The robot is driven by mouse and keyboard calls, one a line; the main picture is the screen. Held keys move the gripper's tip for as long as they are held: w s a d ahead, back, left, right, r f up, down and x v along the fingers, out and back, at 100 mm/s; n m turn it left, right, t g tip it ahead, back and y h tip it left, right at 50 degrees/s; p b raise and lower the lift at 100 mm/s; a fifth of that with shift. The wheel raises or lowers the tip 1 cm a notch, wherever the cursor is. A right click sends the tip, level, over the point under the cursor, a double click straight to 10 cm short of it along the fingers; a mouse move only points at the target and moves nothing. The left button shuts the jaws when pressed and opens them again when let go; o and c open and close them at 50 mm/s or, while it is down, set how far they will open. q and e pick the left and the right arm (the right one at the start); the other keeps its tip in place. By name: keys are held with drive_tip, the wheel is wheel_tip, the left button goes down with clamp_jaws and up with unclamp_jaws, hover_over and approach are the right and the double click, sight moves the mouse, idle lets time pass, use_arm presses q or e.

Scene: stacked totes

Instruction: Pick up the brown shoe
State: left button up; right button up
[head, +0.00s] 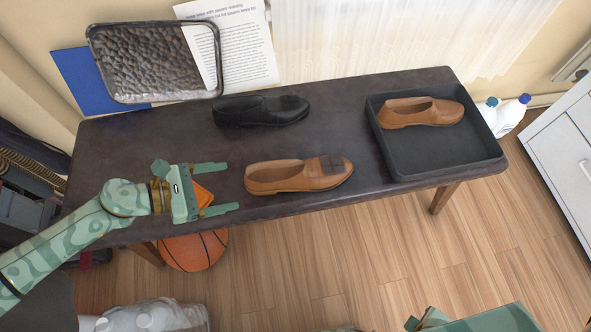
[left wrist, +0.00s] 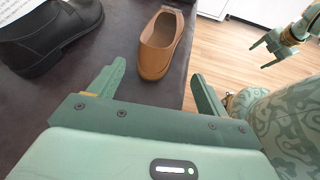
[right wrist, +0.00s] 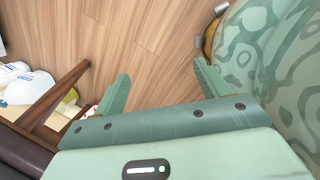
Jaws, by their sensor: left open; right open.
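A brown shoe (head: 299,175) lies upright on the dark bench (head: 160,135), heel to the left, with a dark patch near its toe. It also shows in the left wrist view (left wrist: 158,62). A second brown shoe (head: 420,111) lies in the black tray (head: 440,163) at the right. My left gripper (head: 229,187) is open and empty, just left of the middle shoe's heel, its fingers pointing at it and apart from it. A small orange patch shows between its fingers; I cannot tell what it is. My right gripper (right wrist: 163,85) is open and empty over the floor.
A black shoe (head: 262,110) lies behind the middle brown shoe; it also shows in the left wrist view (left wrist: 45,38). A dark textured tray (head: 160,98) leans at the back left. A basketball (head: 193,250) is below the bench's front edge. White bottles (head: 512,115) stand beyond the right end.

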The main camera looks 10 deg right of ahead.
sight(246, 179)
use_arm(q)
drive_tip(key=x, duration=0.3)
drive_tip(key=shift+d, duration=0.1)
drive_tip(key=x, duration=0.1)
drive_tip(key=b+x, duration=0.1)
drive_tip(key=x, duration=0.1)
drive_tip(key=b+x, duration=0.1)
drive_tip(key=shift+w+d+f, duration=0.25)
drive_tip(key=shift+w, duration=0.2)
drive_tip(key=shift+d+r, duration=0.1)
drive_tip(key=shift+d, duration=0.1)
drive_tip(key=c, duration=1.2)
use_arm(e)
drive_tip(key=w+a+r+t, duration=0.1)
drive_tip(key=w+a+r, duration=0.1)
drive_tip(key=w+r, duration=0.1)
drive_tip(key=shift+w+a+y, duration=0.15)
drive_tip(key=shift+w+y, duration=0.15)
drive_tip(key=shift+w, duration=0.6)
